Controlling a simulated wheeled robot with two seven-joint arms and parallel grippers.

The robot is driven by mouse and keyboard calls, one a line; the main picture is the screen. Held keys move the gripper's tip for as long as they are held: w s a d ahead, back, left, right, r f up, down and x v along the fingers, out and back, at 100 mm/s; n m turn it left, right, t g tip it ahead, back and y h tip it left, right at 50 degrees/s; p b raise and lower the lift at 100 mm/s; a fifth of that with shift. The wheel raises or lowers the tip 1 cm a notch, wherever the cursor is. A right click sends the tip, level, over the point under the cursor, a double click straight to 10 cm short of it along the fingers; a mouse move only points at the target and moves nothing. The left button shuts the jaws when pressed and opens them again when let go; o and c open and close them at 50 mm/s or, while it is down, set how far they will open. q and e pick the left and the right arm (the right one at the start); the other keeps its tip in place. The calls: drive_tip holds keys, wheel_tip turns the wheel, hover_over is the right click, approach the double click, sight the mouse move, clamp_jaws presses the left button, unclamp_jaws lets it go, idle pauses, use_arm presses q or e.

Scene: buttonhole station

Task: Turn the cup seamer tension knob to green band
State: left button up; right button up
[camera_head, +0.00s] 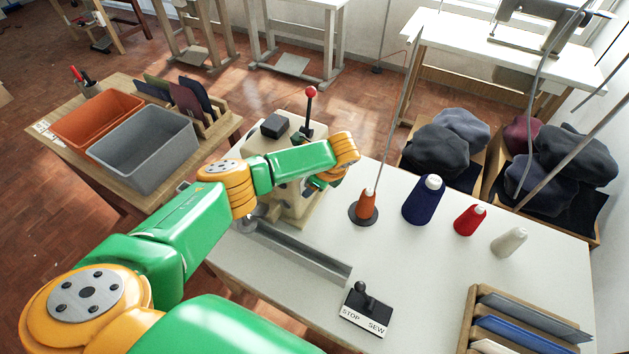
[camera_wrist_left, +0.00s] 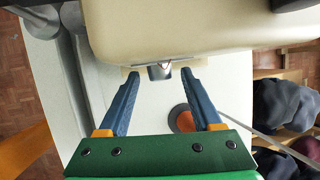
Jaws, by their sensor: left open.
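The cream cup seamer (camera_head: 288,207) stands on the white table and is partly covered by my left arm. In the left wrist view its cream body (camera_wrist_left: 190,30) fills the top. A small grey metallic part (camera_wrist_left: 160,71), perhaps the tension knob, shows at the body's edge between my left fingertips. My left gripper (camera_wrist_left: 160,78) is open with its blue fingers either side of that part; I cannot tell if they touch it. In the head view the left gripper (camera_head: 312,187) is at the seamer's right side, mostly hidden. No green band can be made out. My right gripper is not in view.
Thread cones, orange (camera_head: 366,206), blue (camera_head: 424,202), red (camera_head: 469,220) and white (camera_head: 509,241), stand right of the seamer. A STOP/SEW switch (camera_head: 366,308) and a grey rail (camera_head: 297,255) are in front. A red-ball lever (camera_head: 309,108) rises behind.

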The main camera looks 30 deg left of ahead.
use_arm(q)
drive_tip(key=shift+c, duration=0.3)
clamp_jaws()
drive_tip(key=shift+s+f+n+t+y+b, duration=0.35)
drive_tip(key=shift+n+t+b, duration=0.5)
drive_tip(key=shift+t+b, duration=2)
drive_tip(key=shift+s+f+n+t+y+b, duration=0.15)
drive_tip(key=shift+f+n+t+y+b, duration=0.55)
drive_tip(key=shift+t+b, duration=2.1)
drive_tip(key=shift+s+f+n+t+y+b, duration=0.25)
drive_tip(key=shift+n+t+b, duration=0.7)
drive_tip(key=shift+t+b, duration=1.9)
drive_tip(key=shift+r, duration=0.15)
